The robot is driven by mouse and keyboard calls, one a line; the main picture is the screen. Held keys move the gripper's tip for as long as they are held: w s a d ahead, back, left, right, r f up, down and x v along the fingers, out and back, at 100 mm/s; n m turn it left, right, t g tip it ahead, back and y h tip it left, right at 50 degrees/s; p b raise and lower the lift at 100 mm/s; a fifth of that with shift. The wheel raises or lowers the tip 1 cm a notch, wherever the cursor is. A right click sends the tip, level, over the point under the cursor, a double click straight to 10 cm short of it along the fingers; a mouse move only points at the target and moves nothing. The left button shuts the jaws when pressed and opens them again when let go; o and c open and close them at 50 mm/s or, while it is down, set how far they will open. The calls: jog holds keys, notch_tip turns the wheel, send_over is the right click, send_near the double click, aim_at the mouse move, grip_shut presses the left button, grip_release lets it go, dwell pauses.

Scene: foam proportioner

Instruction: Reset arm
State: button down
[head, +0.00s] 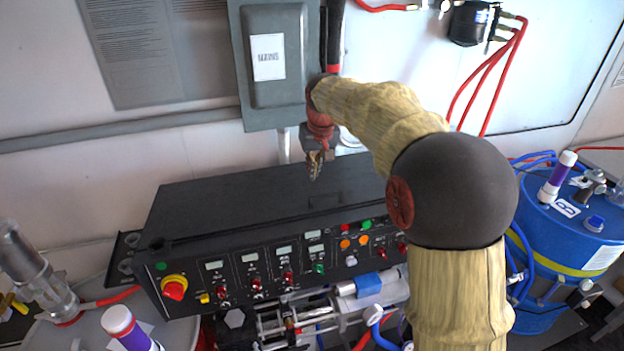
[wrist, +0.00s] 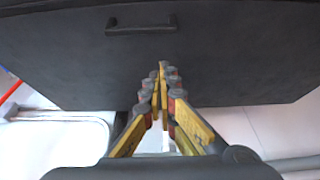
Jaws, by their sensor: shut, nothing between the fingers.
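My arm, covered in a tan sleeve with a dark round elbow, reaches up and over the control box in the head view. My gripper (head: 315,165) points down above the rear part of the box's black top (head: 225,195). In the wrist view my gripper (wrist: 163,68) has its yellow and grey fingers together, with nothing between the tips. The black top (wrist: 60,60) and its handle (wrist: 141,25) lie beyond the fingertips. I cannot tell the exact gap between the fingertips and the top.
A grey MAINS box (head: 270,95) is on the wall close behind my gripper. The front panel (head: 290,265) carries buttons and a red emergency knob (head: 174,289). A blue drum (head: 575,235) stands at right, a grey drum (head: 65,335) at lower left. Red hoses (head: 487,75) hang upper right.

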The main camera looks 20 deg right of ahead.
jog(key=shift+r, duration=2)
jog(key=shift+g, duration=0.4)
jog(key=s+f, duration=0.5)
jog(key=shift+f, duration=0.35)
jog(key=s+a+f+t+b, duration=0.1)
jog(key=s+f+b, duration=0.4)
jog(key=s, duration=0.7)
jog(key=s+f+t+b, duration=0.1)
jog(key=s+f+b, duration=0.5)
jog(key=s, duration=0.5)
jog(key=s+a+f+b, duration=0.1)
jog(key=s+f+b, duration=0.5)
jog(key=s, duration=0.6)
jog(key=shift+s+a+t+b, duration=0.3)
jog(key=shift+a+t+b, duration=0.1)
jog(key=shift+b, duration=0.2)
jog(key=shift+w, duration=0.1)
